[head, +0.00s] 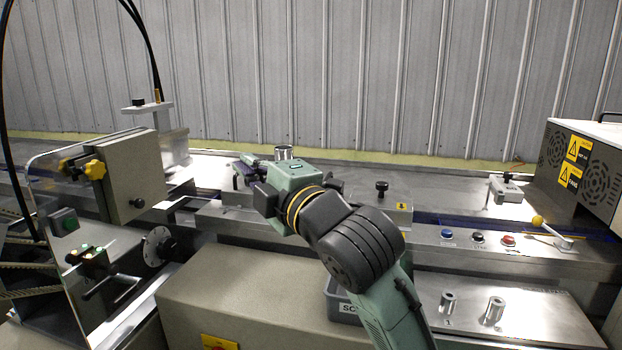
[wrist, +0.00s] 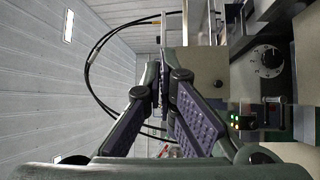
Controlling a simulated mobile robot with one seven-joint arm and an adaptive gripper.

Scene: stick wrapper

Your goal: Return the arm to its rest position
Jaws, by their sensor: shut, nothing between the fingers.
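My arm (head: 360,245) reaches up from the bottom of the head view and bends left over the machine bench. My gripper (wrist: 164,88) shows in the wrist view with its two purple padded fingers close together and nothing between them. In the head view my gripper (head: 243,172) points left, above the bench and to the right of the beige box with the yellow knob. The wrist view is turned on its side, with the wall at left and the machine at right.
The beige box (head: 135,172) and a clear panel (head: 60,220) stand at left. Coloured buttons (head: 478,237) and a yellow-knobbed lever (head: 550,230) are on the right. A vented cabinet (head: 580,165) stands far right. A grey bin (head: 340,300) is partly hidden behind my arm. Two metal posts (head: 493,310) stand on the lower plate.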

